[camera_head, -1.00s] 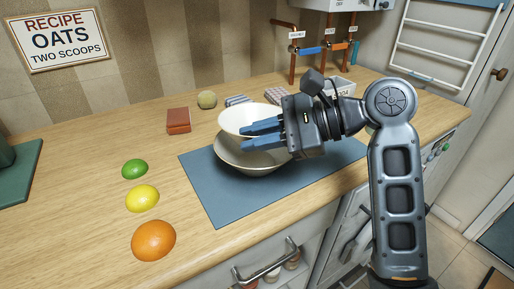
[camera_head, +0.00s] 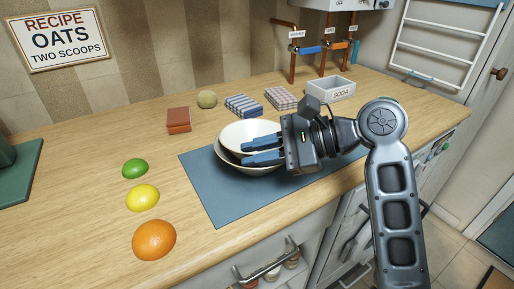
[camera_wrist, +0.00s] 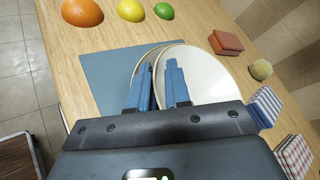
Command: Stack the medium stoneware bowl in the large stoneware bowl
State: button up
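The medium stoneware bowl (camera_head: 250,132), cream-white, is inside the opening of the large stoneware bowl (camera_head: 229,161). The medium bowl sits a little off to one side, and I cannot tell whether it touches the bottom. The large bowl stands on the blue mat. My gripper (camera_head: 246,153) comes from the right, its blue fingers close together on either side of the medium bowl's near rim. In the wrist view the medium bowl (camera_wrist: 205,75) fills most of the opening, and the large bowl's rim (camera_wrist: 146,57) shows as a crescent on the left.
The blue mat (camera_head: 215,203) has bare room around the bowls. An orange (camera_head: 153,240), a lemon (camera_head: 142,198) and a lime (camera_head: 134,168) lie to the left.

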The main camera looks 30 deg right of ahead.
jog(key=shift+o, duration=0.7)
jog(key=shift+r+b, duration=0.55)
jog(key=shift+r, duration=0.1)
jog(key=p+v, duration=0.2)
jog(key=v, duration=1)
jog(key=shift+d+f, duration=0.1)
